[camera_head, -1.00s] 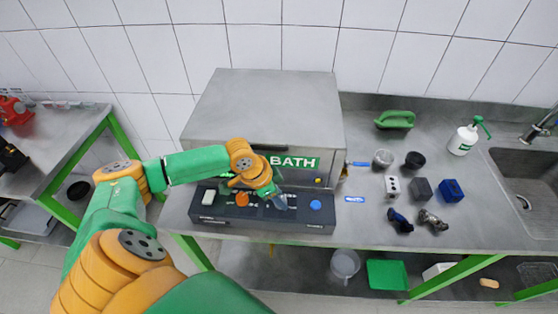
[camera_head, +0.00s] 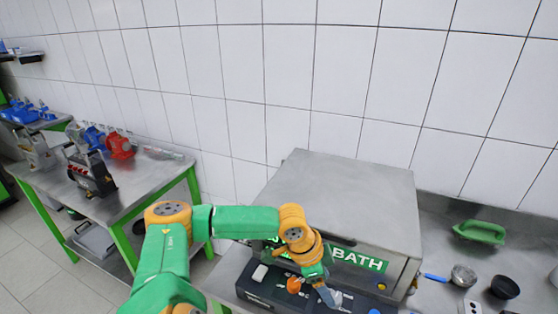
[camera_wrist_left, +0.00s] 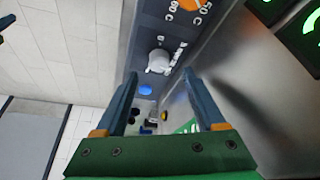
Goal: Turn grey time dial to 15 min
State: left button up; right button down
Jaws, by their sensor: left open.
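The grey time dial (camera_wrist_left: 160,62) sits on the dark control panel (camera_wrist_left: 150,30) in the left wrist view, with small white markings beside it that I cannot read clearly. My left gripper (camera_wrist_left: 161,76) is open and empty, its two fingers on either side of the dial's line and pointing at the panel. I cannot tell whether they touch the dial. In the head view my left gripper (camera_head: 327,296) is low over the panel front of the bath (camera_head: 350,195), largely covering the grey dial. My right gripper is not in view.
An orange dial (camera_wrist_left: 191,5) and a blue button (camera_wrist_left: 146,89) flank the grey dial. A pale switch (camera_head: 260,272) is at the panel's left. A side table (camera_head: 140,185) holds pumps at left.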

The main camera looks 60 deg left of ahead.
pick_arm(q)
jog(key=s+a, duration=0.1)
jog(key=s, duration=0.1)
jog(key=s+a+b, duration=0.1)
jog(key=s+a, duration=0.1)
jog(key=shift+s+f, duration=0.15)
jog(key=s+a+p, duration=0.1)
jog(key=s+a, duration=0.2)
jog(key=s, duration=0.2)
jog(key=shift+a, duration=0.15)
